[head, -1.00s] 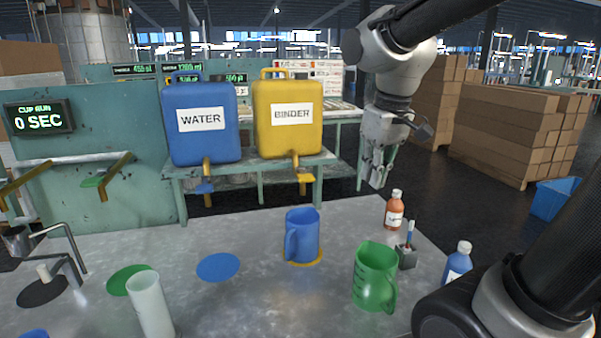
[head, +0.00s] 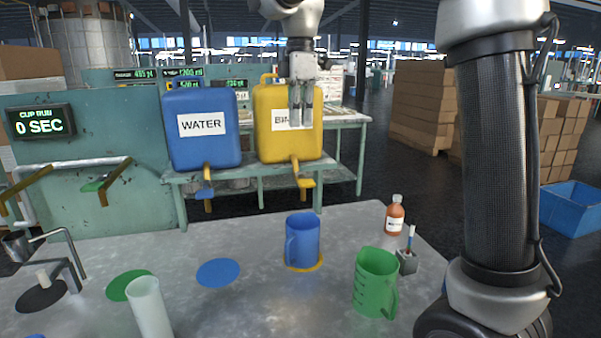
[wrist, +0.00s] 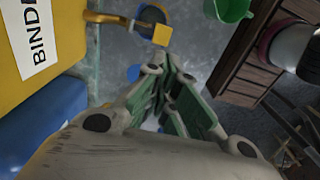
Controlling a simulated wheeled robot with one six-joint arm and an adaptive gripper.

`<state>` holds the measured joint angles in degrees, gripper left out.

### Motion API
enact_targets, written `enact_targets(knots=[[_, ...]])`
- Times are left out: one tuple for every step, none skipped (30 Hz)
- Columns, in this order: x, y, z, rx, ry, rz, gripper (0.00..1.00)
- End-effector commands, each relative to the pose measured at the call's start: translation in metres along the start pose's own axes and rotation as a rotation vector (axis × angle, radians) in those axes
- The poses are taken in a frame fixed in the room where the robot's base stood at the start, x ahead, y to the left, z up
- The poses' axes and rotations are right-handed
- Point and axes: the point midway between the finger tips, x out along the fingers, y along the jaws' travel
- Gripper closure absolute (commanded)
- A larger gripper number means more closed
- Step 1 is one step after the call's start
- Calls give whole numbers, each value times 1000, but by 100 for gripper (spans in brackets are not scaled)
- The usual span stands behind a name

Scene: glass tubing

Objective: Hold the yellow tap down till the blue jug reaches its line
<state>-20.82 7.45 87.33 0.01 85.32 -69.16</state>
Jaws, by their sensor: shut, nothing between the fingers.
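The yellow tap (head: 304,182) sticks out from the foot of the yellow BINDER container (head: 265,138). Its flat paddle also shows in the wrist view (wrist: 162,35). The blue jug (head: 303,240) stands upright on a yellow disc on the table, below the tap in the picture; its line and the level inside cannot be made out. My gripper (head: 301,122) is shut and empty, fingers pointing down, in front of the BINDER label and above the tap, apart from it. In the wrist view its fingers (wrist: 172,105) lie below and right of the paddle.
The blue WATER container (head: 190,150) with a blue tap (head: 204,193) stands to the left. A green jug (head: 375,280), an orange bottle (head: 395,215) and a pen holder (head: 407,260) stand right of the blue jug. A white cup (head: 149,307) is at front left. The cup-run display (head: 40,121) reads 0 SEC.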

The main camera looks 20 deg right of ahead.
Motion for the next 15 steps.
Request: enact_targets(knots=[[0,0,0,1,0,0,100],[0,0,0,1,0,0,100],[0,0,0,1,0,0,100],[1,0,0,1,0,0,100],[2,0,0,2,0,0,100],[3,0,0,2,0,0,100],[6,0,0,2,0,0,100],[8,0,0,2,0,0,100],[13,0,0,2,0,-1,100],[18,0,0,2,-1,-2,100],[22,0,0,3,0,-1,100],[30,-1,0,3,-1,-3,100],[36,0,0,3,-1,-2,100],[43,-1,0,3,-1,-3,100],[51,-1,0,3,-1,-3,100]])
